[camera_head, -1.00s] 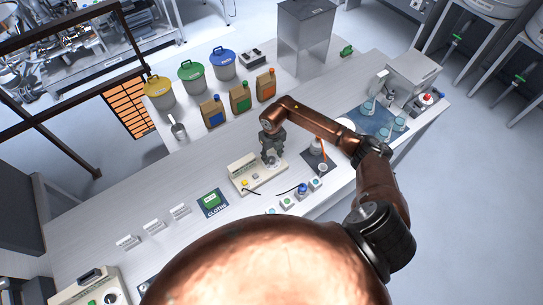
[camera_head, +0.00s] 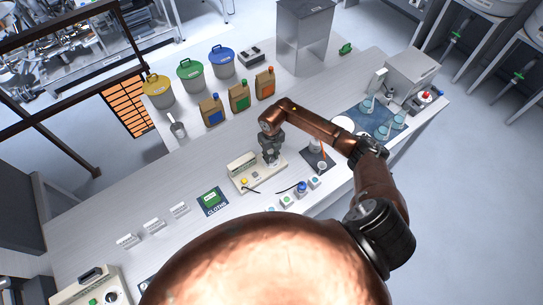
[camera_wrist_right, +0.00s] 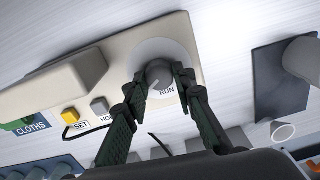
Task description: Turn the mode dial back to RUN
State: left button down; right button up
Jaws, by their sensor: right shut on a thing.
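The mode dial (camera_wrist_right: 158,74) is a grey knob on a pale round plate at one end of a cream control box (camera_wrist_right: 95,60). The word RUN is printed beside the knob, on the side facing the wrist camera. My right gripper (camera_wrist_right: 160,82) has a finger on each side of the knob and is shut on it. Which way the knob's pointer faces is not clear. In the head view the box (camera_head: 245,181) is on the bench, and my right gripper (camera_head: 271,158) reaches down onto its right end, hiding the dial. My left gripper is not in view.
The box also carries a yellow SET button (camera_wrist_right: 69,116) and a grey button (camera_wrist_right: 99,106). A dark mat (camera_wrist_right: 285,75) lies to the right. Small blocks and a blue-topped item (camera_head: 302,187) stand in front.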

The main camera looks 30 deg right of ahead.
grip_shut()
jog(key=shift+w+f+n+b, duration=0.15)
jog(key=shift+n+b, duration=0.65)
jog(key=shift+b, duration=0.4)
jog(key=n+b, duration=0.7)
jog(key=b, duration=0.1)
jog(key=shift+d, duration=0.15)
jog(key=shift+n+b, duration=1.5)
jog(key=shift+n, duration=0.1)
jog(key=o, duration=1)
grip_release()
